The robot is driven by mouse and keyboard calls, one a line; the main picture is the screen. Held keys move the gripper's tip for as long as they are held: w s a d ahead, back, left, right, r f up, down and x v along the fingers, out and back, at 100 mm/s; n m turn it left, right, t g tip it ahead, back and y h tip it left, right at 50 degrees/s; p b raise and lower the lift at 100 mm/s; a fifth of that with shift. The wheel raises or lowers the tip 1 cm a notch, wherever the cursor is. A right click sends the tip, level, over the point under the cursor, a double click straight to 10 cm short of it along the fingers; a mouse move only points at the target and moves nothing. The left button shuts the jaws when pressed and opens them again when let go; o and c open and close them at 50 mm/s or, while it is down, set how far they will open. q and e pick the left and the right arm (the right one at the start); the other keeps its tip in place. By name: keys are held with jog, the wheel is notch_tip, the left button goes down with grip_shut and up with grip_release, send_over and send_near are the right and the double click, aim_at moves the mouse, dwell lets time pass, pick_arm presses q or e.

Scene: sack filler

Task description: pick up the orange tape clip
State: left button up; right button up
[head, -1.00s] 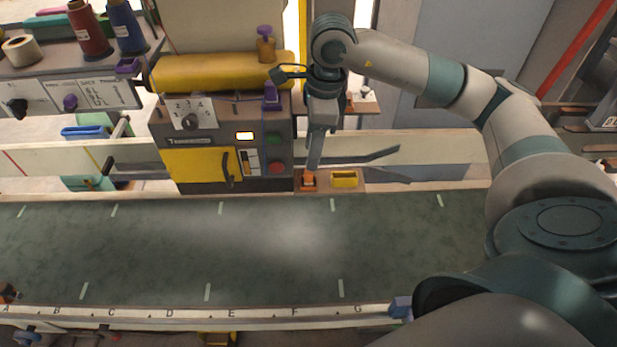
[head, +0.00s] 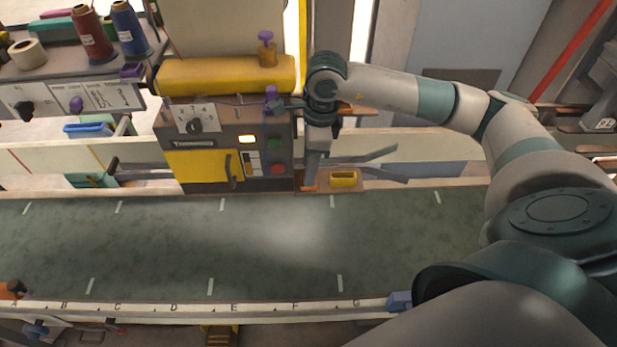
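The orange tape clip (head: 309,188) is on the small brown ledge (head: 330,187) at the right foot of the machine. Only a thin orange strip of it shows; the rest is hidden by my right gripper (head: 311,181). My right gripper points straight down with its fingertips at the clip. The fingers are seen edge-on, so whether they are open or closed around the clip cannot be told. My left gripper is not in view.
Grey guide rails (head: 372,158) run behind. The green belt (head: 150,245) in front is clear.

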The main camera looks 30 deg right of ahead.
grip_shut()
jog(key=shift+r, duration=0.1)
jog(key=shift+r+b, duration=0.7)
jog(key=shift+r, duration=0.1)
jog(key=shift+d+r+b, duration=0.2)
jog(key=shift+r+b, duration=0.5)
jog(key=shift+r, duration=0.4)
jog(key=s+d+r+b, duration=0.4)
jog(key=s+d+r, duration=0.3)
jog(key=d, duration=0.2)
